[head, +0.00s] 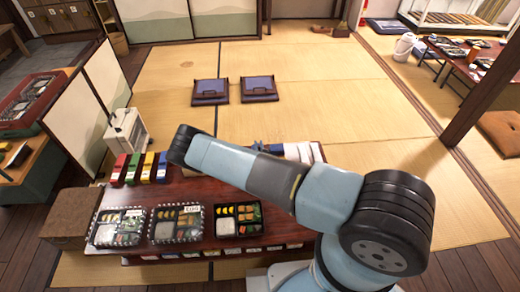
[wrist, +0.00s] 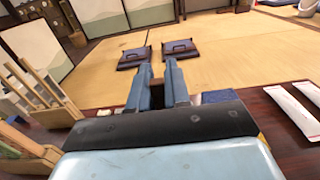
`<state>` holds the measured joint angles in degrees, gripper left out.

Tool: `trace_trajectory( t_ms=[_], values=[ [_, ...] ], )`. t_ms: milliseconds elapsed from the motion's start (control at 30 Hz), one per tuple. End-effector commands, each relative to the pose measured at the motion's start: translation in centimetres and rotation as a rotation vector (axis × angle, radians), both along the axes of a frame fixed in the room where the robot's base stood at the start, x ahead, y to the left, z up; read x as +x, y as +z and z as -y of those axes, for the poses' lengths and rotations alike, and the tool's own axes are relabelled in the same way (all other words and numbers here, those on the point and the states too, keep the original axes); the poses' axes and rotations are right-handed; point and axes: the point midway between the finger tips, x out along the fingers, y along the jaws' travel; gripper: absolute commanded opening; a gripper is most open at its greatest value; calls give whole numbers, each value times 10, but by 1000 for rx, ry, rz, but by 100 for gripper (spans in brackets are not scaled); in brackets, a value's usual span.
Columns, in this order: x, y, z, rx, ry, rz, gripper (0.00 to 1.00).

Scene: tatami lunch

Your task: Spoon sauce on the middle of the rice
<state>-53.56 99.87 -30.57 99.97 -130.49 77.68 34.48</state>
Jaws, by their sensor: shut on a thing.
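Three bento boxes stand in a row on the low dark-red table (head: 205,244): a left one (head: 118,227), a middle one (head: 178,222) and a right one (head: 239,219). In the head view my arm mostly hides the gripper. I cannot make out any sauce.
Red, green, yellow and blue cases (head: 141,168) stand at the table's back left. White packets (wrist: 293,110) lie to the gripper's right. A wooden rack with upright sticks (wrist: 35,85) is at left in the wrist view.

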Motion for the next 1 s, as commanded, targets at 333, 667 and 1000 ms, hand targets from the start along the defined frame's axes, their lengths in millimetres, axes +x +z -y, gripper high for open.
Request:
trace_trajectory(
  t_ms=[333,667,1000],
  values=[
    [0,23,-1,-1,1,0,0],
    [0,30,0,-1,1,0,0],
    [0,30,0,-1,1,0,0]
  ],
)
